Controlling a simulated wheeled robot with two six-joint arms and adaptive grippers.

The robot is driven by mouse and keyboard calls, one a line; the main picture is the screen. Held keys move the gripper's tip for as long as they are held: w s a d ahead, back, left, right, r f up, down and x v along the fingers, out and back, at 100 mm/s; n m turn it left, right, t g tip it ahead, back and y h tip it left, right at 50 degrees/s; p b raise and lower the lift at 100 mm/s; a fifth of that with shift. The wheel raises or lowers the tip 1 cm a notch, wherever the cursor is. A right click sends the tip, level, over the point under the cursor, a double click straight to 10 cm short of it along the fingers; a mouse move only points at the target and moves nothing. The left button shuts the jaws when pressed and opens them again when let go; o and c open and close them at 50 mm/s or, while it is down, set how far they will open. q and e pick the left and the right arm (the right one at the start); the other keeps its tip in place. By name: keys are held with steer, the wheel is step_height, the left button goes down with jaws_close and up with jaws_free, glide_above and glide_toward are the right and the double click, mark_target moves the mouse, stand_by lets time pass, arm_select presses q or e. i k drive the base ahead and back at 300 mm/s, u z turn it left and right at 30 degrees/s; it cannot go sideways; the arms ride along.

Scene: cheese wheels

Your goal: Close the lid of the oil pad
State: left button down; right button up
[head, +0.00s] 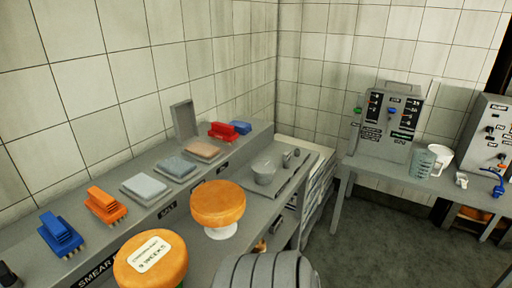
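A grey lid (184,119) stands upright, open, on the raised back shelf of the counter. It rises behind a pad with a pinkish-brown top (203,149), which is uncovered. This looks like the oil pad, but its label is too small to read. A pad with a grey-blue and brown top (177,167) and a pale grey pad (146,187) lie nearer on the same shelf. Neither of my grippers can be made out in the head view.
Orange (106,204), blue (60,233) and red (223,131) brushes stand along the shelf. Two orange cheese wheels (218,200) (152,260) sit in front. A mortar (264,172) stands on the grey counter. A side table (370,170) holds a machine (390,125) and cups.

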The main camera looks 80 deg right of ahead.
mark_target(183, 114)
steer(key=z, duration=2.25)
